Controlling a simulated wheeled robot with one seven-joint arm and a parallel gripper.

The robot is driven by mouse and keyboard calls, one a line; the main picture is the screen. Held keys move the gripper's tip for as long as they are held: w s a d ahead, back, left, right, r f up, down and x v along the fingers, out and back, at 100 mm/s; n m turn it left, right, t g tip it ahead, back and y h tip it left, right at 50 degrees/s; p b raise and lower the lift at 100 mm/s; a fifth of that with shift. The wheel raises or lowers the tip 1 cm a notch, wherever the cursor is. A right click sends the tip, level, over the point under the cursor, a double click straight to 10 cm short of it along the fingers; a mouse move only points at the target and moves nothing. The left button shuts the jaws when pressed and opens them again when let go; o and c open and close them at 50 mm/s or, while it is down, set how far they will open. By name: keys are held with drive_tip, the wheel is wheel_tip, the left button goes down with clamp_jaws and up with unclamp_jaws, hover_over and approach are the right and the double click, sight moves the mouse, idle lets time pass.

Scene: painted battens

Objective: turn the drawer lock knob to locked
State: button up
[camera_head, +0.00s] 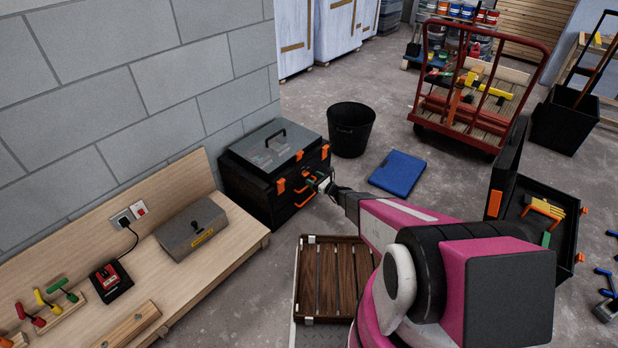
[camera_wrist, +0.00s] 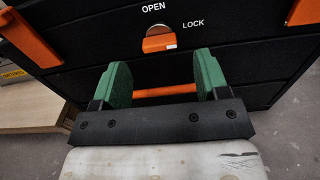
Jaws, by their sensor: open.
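The drawer lock knob (camera_wrist: 159,41) is on the front of a black tool chest (camera_wrist: 80,20). It is orange with a small white mark and a silver disc showing above it. "OPEN" is printed above it and "LOCK" to its upper right; I cannot tell its exact setting. My gripper (camera_wrist: 163,70) is open and empty, its green pads apart, with the knob framed between and beyond the tips. No contact shows. In the head view my gripper (camera_head: 319,183) is close to the front of the tool chest (camera_head: 247,188), and the knob cannot be made out there.
Orange latches (camera_wrist: 30,38) flank the knob, and an orange handle (camera_wrist: 165,91) lies below it. A wooden bench (camera_head: 215,262) with a grey box (camera_head: 190,228) stands left of the chest. A black bucket (camera_head: 351,130), blue case (camera_head: 398,173) and slatted crate (camera_head: 331,280) are nearby.

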drive_tip(key=v, duration=0.6)
drive_tip(key=shift+s, duration=0.15)
drive_tip(key=shift+d+r, duration=0.1)
drive_tip(key=shift+d, duration=0.05)
drive_tip(key=s+r+n+g+h, duration=0.2)
drive_tip(key=s+r+n+g, duration=0.7)
drive_tip(key=s+r+n, duration=0.5)
drive_tip(key=s+d+r+n+g+h, duration=0.2)
drive_tip(key=s+d+r+n+h, duration=0.9)
drive_tip(key=d+r, duration=0.4)
drive_tip(key=s+r+h, duration=0.1)
drive_tip(key=s, duration=0.1)
drive_tip(key=shift+s+n, duration=0.25)
drive_tip(key=shift+n, duration=0.15)
drive_tip(key=shift+d+r, duration=0.15)
